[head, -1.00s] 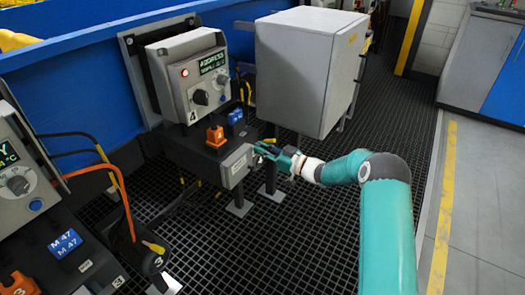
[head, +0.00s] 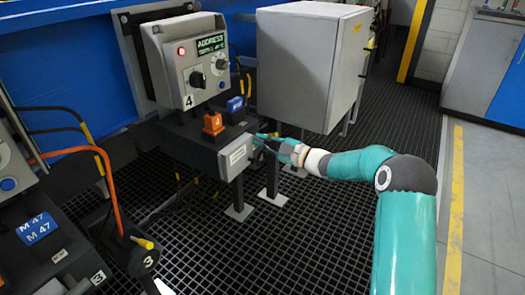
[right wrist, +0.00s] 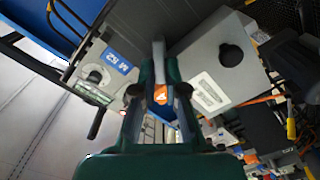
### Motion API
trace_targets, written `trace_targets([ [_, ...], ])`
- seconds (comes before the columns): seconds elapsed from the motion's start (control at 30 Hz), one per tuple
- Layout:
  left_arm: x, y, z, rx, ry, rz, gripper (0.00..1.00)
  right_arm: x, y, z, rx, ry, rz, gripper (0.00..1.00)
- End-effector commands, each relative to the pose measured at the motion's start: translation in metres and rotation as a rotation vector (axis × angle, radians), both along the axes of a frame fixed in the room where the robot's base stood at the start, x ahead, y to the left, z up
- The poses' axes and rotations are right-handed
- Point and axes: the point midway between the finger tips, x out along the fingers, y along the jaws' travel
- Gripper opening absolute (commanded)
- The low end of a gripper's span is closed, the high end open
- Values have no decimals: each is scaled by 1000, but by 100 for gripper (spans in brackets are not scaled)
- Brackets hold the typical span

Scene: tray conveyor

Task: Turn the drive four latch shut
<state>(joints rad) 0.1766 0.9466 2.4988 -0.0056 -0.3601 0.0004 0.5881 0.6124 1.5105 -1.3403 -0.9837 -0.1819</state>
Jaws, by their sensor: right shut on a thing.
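Drive four's control box (head: 195,62) is marked 4 and has a lit ADDRESS display, a red light and dark knobs. Below it, a small grey box (head: 237,153) with a label plate sits at the front of a dark shelf. My right gripper (head: 262,142) is at that box's right side, shut on a small part there that I take as the latch. The fingers hide most of it. In the right wrist view my right gripper (right wrist: 160,76) is shut around a slim grey piece. How far the latch is turned cannot be told. My left gripper is not in view.
An orange block (head: 213,123) and a blue block (head: 235,104) stand on the shelf near the gripper. A large grey cabinet (head: 305,65) is close behind my right arm. Station 3, with an orange cable (head: 115,190), is at lower left. The grating at right is clear.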

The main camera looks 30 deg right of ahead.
Motion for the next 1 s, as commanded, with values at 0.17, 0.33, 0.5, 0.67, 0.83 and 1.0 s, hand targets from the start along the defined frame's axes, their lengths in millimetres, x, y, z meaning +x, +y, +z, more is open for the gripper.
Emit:
trace_targets([
  [0.17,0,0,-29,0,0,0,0,-1,2,-10,-159,-61,5,0],
  [0.33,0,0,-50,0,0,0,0,-2,4,-12,-306,-122,7,0],
  [0.5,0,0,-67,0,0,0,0,-2,5,-14,-444,-178,7,0],
  [0.67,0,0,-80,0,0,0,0,-2,5,-15,-548,-220,9,0],
  [0.83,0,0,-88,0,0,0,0,-2,5,-15,-624,-251,9,0],
  [1.0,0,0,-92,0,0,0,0,-2,6,-15,-668,-268,11,0],
])
